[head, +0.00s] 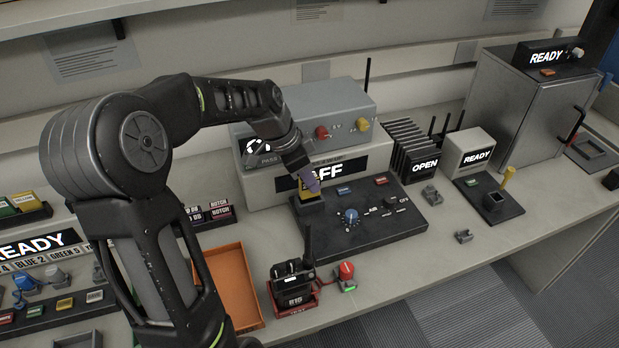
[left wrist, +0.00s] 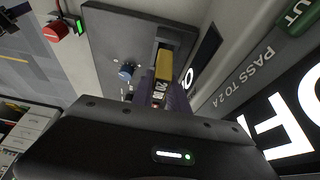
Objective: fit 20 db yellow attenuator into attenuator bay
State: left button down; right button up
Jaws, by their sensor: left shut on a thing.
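My left gripper (head: 309,180) is shut on the yellow attenuator (head: 311,193), at the left end of the dark control panel (head: 385,223). In the left wrist view the yellow attenuator (left wrist: 163,66), marked 20 DB, sits between the purple fingers of my left gripper (left wrist: 164,97). Its far end points at a dark raised block with a grey opening, which looks like the attenuator bay (left wrist: 169,36); the block (head: 309,207) is just below it in the head view. I cannot tell whether the attenuator's end is inside the opening. My right gripper is not in view.
Behind the panel stands a grey tester (head: 335,108) with red and yellow knobs and an OFF display. A blue knob (head: 351,216) is on the panel. In front are an orange tray (head: 232,283) and a radio (head: 293,284) in a red stand.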

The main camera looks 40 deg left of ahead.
pick_arm(q)
jog(key=shift+b, duration=0.45)
dwell(1.4)
jog(key=shift+f+b, duration=1.55)
jog(key=shift+f, duration=0.2)
jog(key=c, duration=1.2)
grip_release()
jog(key=v, duration=0.8)
jog(key=shift+f, duration=0.1)
